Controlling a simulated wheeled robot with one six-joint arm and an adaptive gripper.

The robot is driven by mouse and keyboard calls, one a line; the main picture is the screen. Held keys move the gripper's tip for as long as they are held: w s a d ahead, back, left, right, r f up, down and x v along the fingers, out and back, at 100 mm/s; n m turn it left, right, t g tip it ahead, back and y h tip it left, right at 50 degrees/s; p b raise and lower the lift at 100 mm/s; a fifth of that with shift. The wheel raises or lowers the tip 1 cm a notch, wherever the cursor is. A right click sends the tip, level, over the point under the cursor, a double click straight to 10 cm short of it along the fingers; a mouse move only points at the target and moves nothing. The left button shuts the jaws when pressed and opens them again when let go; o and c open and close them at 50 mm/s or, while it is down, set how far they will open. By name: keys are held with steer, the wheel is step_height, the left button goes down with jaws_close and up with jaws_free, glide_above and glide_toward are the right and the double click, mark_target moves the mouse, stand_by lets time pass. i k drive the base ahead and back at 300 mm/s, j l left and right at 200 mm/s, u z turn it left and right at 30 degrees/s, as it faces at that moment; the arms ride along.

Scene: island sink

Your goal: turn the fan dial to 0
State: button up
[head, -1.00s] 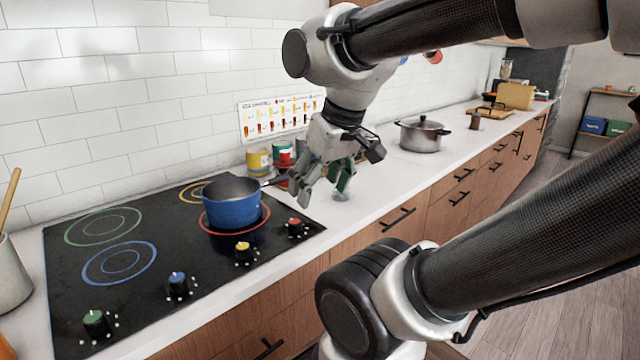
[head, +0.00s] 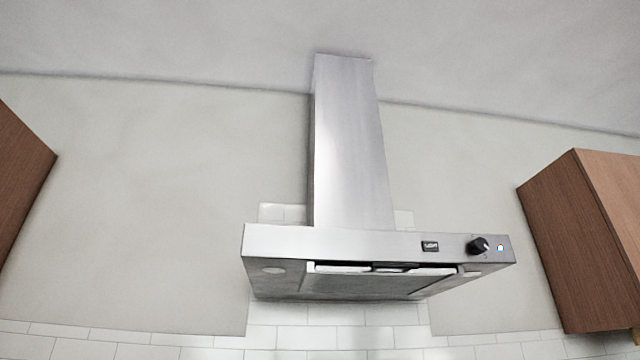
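The fan dial (head: 477,246) is a small black knob on the right part of the front panel of the steel range hood (head: 340,240). Its pointer mark seems to lie toward the right, but the setting cannot be read. A small lit indicator (head: 500,248) is just right of the dial.
A wooden wall cabinet (head: 590,240) hangs to the right of the hood, and another (head: 20,175) is at the left edge. A steel chimney (head: 350,145) rises above the hood. The wall around the hood is bare.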

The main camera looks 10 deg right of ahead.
mark_target(477, 246)
steer(key=l+u, duration=0.25)
steer(key=k+l+u, duration=0.25)
steer(key=l+u, duration=0.25)
steer(key=k+l, duration=0.25)
steer(key=l, duration=0.2)
steer(key=k+l+u, duration=0.1)
steer(key=k+l, duration=0.15)
steer(key=l, duration=0.25)
steer(key=k+l, duration=0.25)
steer(key=l, duration=0.2)
steer(key=k+l+u, duration=0.1)
steer(key=k+l, duration=0.2)
steer(key=l, duration=0.15)
